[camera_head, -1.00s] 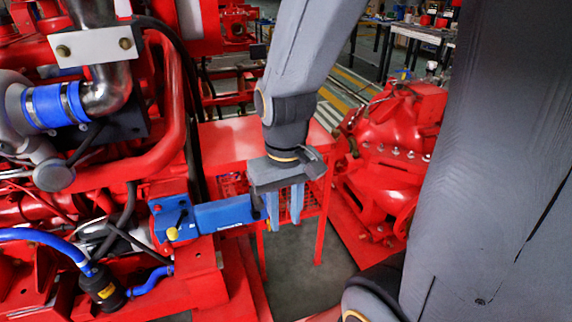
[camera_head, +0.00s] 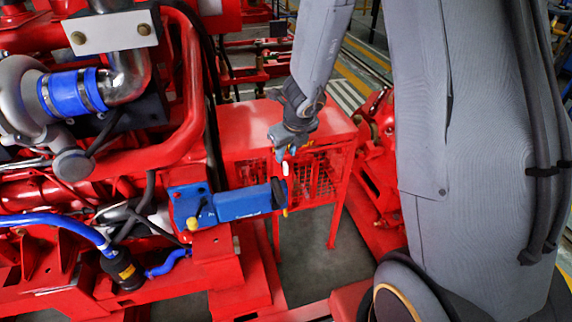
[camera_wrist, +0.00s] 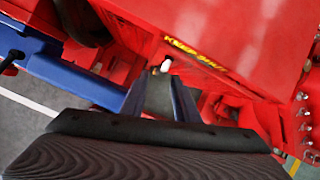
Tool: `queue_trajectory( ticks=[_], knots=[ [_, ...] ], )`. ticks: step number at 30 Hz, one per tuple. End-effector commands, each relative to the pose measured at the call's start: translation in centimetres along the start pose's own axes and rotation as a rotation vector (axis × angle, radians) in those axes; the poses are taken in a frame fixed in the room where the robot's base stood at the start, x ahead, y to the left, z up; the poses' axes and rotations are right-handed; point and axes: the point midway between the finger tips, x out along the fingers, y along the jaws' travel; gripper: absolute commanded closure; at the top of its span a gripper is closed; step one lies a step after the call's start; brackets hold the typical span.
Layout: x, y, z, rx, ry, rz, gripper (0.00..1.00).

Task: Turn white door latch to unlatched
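The small white door latch (camera_head: 285,169) is on the red cabinet's front, near its upper edge; in the head view it shows just below my fingertips. In the wrist view the white latch (camera_wrist: 165,66) lies just beyond the finger ends, below yellow lettering. It looks roughly upright in the head view. My gripper (camera_head: 287,153) points down at the latch, very near it; I cannot tell whether they touch. In the wrist view my gripper (camera_wrist: 160,82) has its two bluish fingers slightly apart, with nothing clearly held between them.
The red cabinet (camera_head: 250,115) has mesh panels. A blue box-shaped part (camera_head: 243,203) of the red engine juts out to the left, close below my gripper. The engine fills the left side. Grey floor (camera_head: 305,245) is open below the cabinet.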

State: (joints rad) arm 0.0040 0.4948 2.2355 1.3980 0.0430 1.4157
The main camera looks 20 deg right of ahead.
Motion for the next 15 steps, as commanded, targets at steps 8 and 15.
queue_trajectory(
  ticks=[8, 15],
  knots=[
    [2.1, -1.1, -0.2, 0.327, 0.018, -0.040, 0.72],
    [3.6, -1.0, -0.3, 0.328, 0.019, -0.039, 0.72]
  ],
)
